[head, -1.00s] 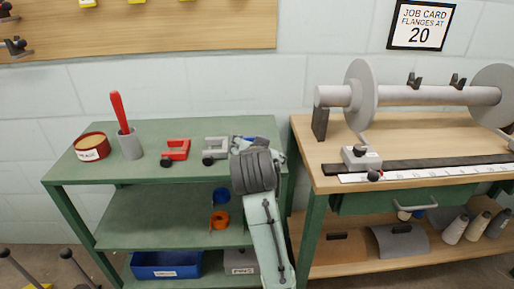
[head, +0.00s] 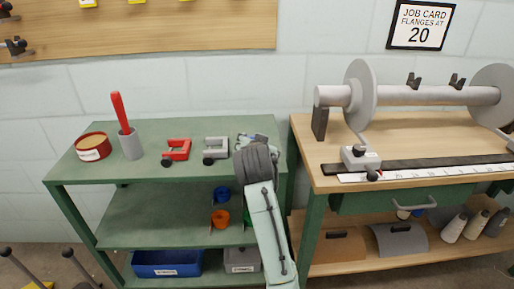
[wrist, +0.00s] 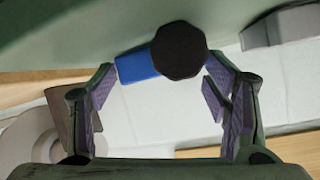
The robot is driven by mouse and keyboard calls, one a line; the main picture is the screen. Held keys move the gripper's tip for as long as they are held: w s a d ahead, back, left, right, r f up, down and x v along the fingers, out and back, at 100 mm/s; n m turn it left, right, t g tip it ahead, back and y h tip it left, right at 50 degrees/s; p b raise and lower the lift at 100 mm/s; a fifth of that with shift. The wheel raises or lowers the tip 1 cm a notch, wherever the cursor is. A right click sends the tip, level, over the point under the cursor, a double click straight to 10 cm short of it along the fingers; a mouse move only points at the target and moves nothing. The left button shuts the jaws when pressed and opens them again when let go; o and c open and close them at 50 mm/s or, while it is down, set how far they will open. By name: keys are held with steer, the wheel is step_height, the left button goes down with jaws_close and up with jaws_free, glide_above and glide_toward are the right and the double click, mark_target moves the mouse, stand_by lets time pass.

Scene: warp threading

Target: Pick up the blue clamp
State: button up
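The blue clamp shows in the wrist view as a blue block (wrist: 138,65) with a dark many-sided knob (wrist: 180,50) beside it. It lies near the far edge of the green top. My gripper (wrist: 163,90) is open, with one finger on each side below the clamp in the picture. The pads do not visibly touch it, and the knob is nearer the right finger. In the head view my gripper (head: 254,143) is over the right end of the cart's top and hides most of the clamp.
A grey clamp (head: 216,146) and a red clamp (head: 177,149) lie left of my gripper on the green cart (head: 200,128). Farther left are a grey cup (head: 131,146) with a red-handled tool and a round tin (head: 92,146). A wooden bench (head: 400,125) with a roller stands right.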

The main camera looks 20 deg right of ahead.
steer(key=c, duration=1.1)
steer(key=shift+c, duration=0.2)
steer(key=shift+r, duration=0.1)
